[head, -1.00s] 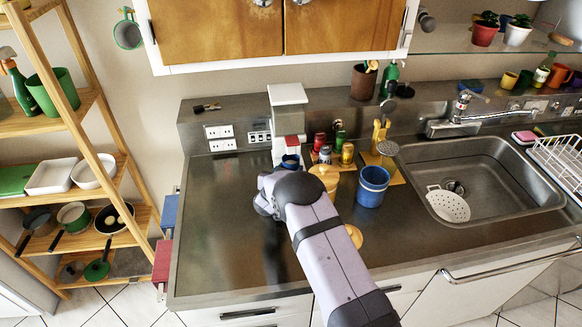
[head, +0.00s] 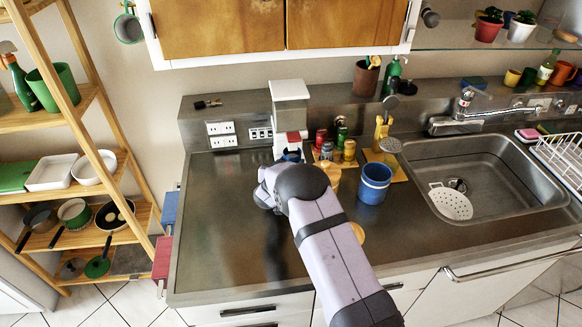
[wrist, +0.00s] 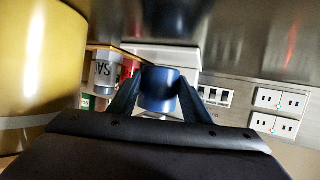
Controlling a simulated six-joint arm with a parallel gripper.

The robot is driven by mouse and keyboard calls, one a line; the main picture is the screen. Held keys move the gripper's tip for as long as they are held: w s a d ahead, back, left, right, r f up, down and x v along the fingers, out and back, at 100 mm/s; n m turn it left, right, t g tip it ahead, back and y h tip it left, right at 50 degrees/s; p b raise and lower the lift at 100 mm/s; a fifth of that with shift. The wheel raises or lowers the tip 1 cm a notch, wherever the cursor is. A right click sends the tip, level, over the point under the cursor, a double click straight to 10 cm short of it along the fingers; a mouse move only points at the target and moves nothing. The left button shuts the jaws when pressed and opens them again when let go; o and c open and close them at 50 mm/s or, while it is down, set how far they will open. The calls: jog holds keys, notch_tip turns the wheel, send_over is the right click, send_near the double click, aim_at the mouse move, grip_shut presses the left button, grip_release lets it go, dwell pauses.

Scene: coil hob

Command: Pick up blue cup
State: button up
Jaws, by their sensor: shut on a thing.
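A small blue cup (wrist: 159,90) sits between the two dark fingers of my gripper (wrist: 159,98) in the wrist view, with a finger against each side. My gripper is shut on it. In the head view only a bit of the blue cup (head: 291,156) shows beyond my wrist, in front of a white appliance (head: 290,105). My fingers are hidden there behind my own arm. I cannot tell whether the cup touches the counter.
A larger blue container (head: 374,184) stands right of my arm. A yellowish jar (head: 331,174) is close beside my wrist and looms large in the wrist view (wrist: 35,60). Small spice jars (head: 349,150) stand behind. The left counter (head: 220,220) is clear; the sink (head: 485,170) is right.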

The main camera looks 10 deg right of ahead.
jog(key=shift+s+a+b, duration=0.8)
jog(key=shift+s+a, duration=0.4)
jog(key=shift+s, duration=1.45)
jog(key=shift+s+a+b, duration=0.85)
jog(key=shift+s+a, duration=0.3)
jog(key=shift+s, duration=1.45)
jog(key=shift+s+a+b, duration=0.8)
jog(key=shift+s+a, duration=0.4)
jog(key=shift+s, duration=1.6)
jog(key=shift+a, duration=0.1)
jog(key=shift+s, duration=0.15)
